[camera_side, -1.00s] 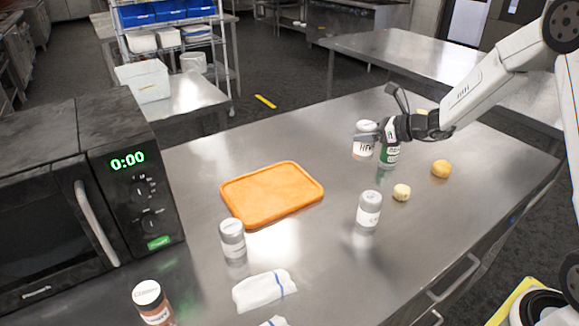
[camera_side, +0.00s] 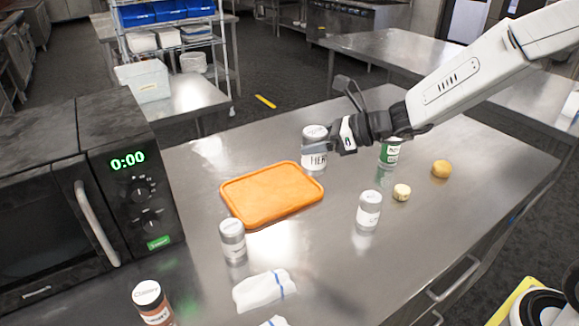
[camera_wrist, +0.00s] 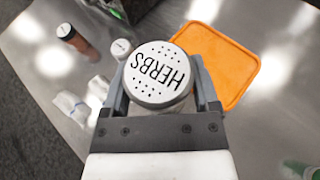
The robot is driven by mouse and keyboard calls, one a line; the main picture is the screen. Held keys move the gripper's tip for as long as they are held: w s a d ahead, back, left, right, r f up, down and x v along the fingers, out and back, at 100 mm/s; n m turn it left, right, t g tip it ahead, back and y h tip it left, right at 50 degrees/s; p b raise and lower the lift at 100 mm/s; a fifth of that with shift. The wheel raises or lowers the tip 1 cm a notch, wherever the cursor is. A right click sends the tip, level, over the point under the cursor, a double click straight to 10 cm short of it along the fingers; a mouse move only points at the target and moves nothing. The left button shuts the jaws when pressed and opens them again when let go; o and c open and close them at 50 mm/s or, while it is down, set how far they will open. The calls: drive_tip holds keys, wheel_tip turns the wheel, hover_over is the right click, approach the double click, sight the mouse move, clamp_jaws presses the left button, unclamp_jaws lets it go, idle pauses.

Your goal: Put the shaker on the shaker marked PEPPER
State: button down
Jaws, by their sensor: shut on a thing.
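My gripper (camera_side: 337,142) is shut on a shaker (camera_side: 314,160) with a white lid and a label that starts with HER. In the wrist view the lid of this held shaker (camera_wrist: 158,76) reads HERBS, between the two fingers (camera_wrist: 160,92). It is upright, behind the orange board's right end. I cannot read PEPPER on any.
An orange board (camera_side: 272,194) lies mid-table. A microwave (camera_side: 90,195) stands at the left. White folded cloths (camera_side: 265,290) lie at the front. The table's front right is clear.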

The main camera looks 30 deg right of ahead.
drive_tip(key=s+a+r+n+g+y, duration=0.2)
drive_tip(key=s+a+r, duration=0.2)
drive_tip(key=s+a, duration=0.5)
drive_tip(key=a, duration=0.4)
drive_tip(key=shift+n, duration=0.3)
hover_over(231, 226)
wheel_tip(231, 226, down, 9)
drive_tip(key=shift+s+f, duration=0.15)
drive_tip(key=shift+f, duration=0.05)
drive_tip(key=shift+d, duration=0.1)
drive_tip(key=shift+w+f, duration=0.2)
drive_tip(key=shift+f, duration=1.65)
